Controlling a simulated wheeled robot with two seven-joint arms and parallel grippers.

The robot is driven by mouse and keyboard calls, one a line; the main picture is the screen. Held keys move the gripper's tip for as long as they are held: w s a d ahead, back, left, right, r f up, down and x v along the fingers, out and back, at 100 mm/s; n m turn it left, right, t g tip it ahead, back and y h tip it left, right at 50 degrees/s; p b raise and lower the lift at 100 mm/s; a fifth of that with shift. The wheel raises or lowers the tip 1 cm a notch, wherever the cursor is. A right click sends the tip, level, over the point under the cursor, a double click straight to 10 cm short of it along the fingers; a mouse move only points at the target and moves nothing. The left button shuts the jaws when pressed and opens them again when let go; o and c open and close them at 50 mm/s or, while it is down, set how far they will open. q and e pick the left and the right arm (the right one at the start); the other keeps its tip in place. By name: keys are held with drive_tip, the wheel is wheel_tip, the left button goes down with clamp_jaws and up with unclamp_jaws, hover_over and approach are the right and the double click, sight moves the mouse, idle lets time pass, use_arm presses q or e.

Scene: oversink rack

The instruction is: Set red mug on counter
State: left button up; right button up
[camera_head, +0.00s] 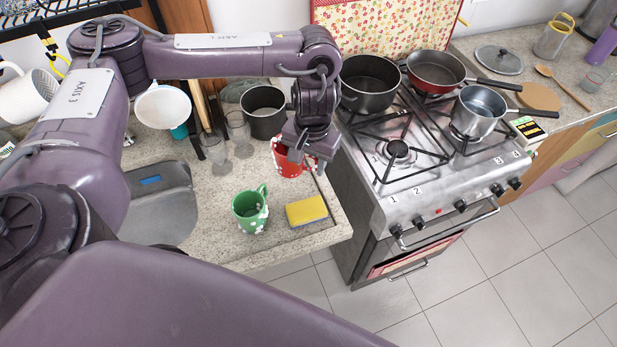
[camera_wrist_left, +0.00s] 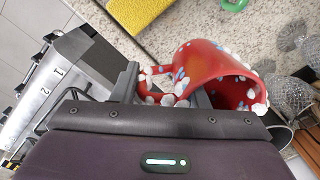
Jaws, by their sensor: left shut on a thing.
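The red mug (camera_head: 287,160) with white and blue dots is at the counter's right side near the stove, partly covered by my left gripper (camera_head: 308,160). In the left wrist view the red mug (camera_wrist_left: 205,75) lies between the fingers of my left gripper (camera_wrist_left: 165,92), which is shut on it. The mug looks tilted in the wrist view. I cannot tell whether its base touches the speckled counter (camera_head: 215,175). My right gripper is not in view.
A green mug (camera_head: 250,210) and a yellow sponge (camera_head: 307,211) sit close in front of the red mug. Glasses (camera_head: 238,133) and a dark pot (camera_head: 264,112) stand behind it. The stove (camera_head: 420,180) with pans borders the counter's right edge. A sink (camera_head: 160,205) lies left.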

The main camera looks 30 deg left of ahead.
sight(310, 168)
use_arm(q)
wheel_tip(310, 168, down, 3)
drive_tip(key=shift+f+b, duration=0.1)
drive_tip(key=shift+b, duration=0.2)
wheel_tip(310, 168, down, 3)
drive_tip(key=shift+f+b, duration=0.15)
drive_tip(key=shift+b, duration=0.45)
drive_tip(key=shift+f, duration=0.15)
drive_tip(key=o, duration=1.3)
drive_tip(key=shift+f, duration=0.1)
